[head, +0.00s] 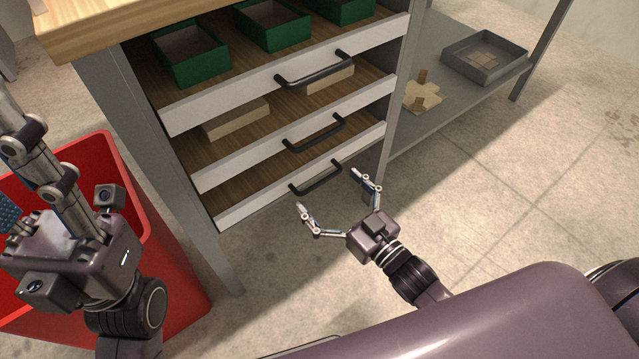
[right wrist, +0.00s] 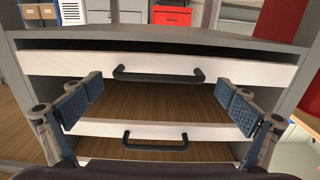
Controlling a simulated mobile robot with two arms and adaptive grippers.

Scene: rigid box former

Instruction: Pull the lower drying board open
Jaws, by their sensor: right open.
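The lower drying board (head: 255,205) is the lowest of three white-fronted boards in the grey rack in the head view. Its visible wood is bare, and its dark bar handle (head: 317,180) faces my right gripper (head: 327,188). That gripper is open and empty, its fingertips just in front of the handle and apart from it. In the right wrist view the open fingers (right wrist: 160,101) flank two white fronts with dark handles; I cannot tell which boards these are. My left gripper is at the left edge over the red bin, its fingertips cut off.
The upper boards carry green boxes (head: 190,55) and tan blocks (head: 235,118). The red bin (head: 110,165) stands left of the rack. A grey side shelf (head: 430,115) holds a tray (head: 485,58) and flat cardboard. The floor to the right is clear.

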